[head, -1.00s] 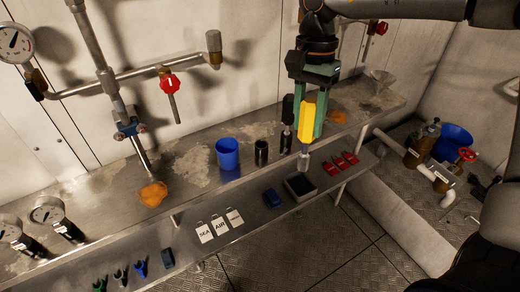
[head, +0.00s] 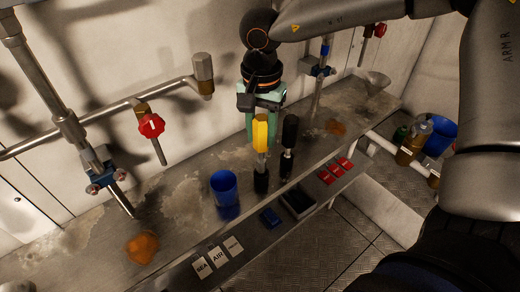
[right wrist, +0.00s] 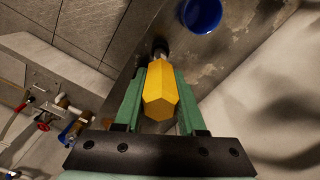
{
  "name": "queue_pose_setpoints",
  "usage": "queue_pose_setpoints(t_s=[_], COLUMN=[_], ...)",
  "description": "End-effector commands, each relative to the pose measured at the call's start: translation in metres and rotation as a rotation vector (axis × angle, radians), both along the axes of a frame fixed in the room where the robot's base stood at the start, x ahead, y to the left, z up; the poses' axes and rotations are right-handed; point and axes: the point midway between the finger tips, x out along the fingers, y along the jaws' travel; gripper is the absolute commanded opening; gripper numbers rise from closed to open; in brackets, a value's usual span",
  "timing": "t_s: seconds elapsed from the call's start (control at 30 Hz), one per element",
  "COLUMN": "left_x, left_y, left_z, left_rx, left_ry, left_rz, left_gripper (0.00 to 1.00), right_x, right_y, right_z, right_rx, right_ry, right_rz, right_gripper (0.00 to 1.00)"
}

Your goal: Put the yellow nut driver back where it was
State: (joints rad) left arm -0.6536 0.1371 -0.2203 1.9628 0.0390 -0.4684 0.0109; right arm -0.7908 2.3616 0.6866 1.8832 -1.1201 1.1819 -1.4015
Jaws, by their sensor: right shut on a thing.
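The yellow nut driver (head: 260,132) is upright in my right gripper (head: 262,125), its metal shaft pointing down. The green fingers are shut on its yellow handle, which also shows in the right wrist view (right wrist: 160,92). Below it is a black cylindrical holder (head: 261,183) on the bench; the shaft's lower end meets the holder's top in the head view. I cannot tell how far the shaft is inside. In the right wrist view the holder (right wrist: 160,46) shows just beyond the handle. My left gripper is not in view.
A black-handled driver (head: 290,132) stands close by on the right. A blue cup (head: 224,187) is on the left.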

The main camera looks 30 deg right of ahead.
Motion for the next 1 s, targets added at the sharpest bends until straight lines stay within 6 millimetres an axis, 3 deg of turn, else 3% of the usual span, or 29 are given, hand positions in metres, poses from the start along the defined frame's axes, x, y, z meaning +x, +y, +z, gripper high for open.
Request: queue_pose_setpoints(t_s=[0.37, 0.73, 0.77, 1.0], left_x=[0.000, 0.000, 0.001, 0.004], left_y=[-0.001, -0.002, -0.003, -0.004], left_z=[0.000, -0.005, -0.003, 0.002], left_rx=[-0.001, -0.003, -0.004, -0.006], left_ry=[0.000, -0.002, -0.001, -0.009], left_rz=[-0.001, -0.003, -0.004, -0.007], left_gripper=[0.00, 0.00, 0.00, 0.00], right_x=[-0.001, 0.000, 0.000, 0.000], right_y=[0.000, 0.000, 0.000, 0.000], right_z=[-0.041, -0.047, -0.046, -0.045], right_rx=[0.001, 0.001, 0.000, 0.000], right_ry=[0.003, -0.001, 0.000, 0.000], right_rz=[0.000, 0.000, 0.000, 0.000], right_gripper=[0.00, 0.00, 0.42, 0.69])
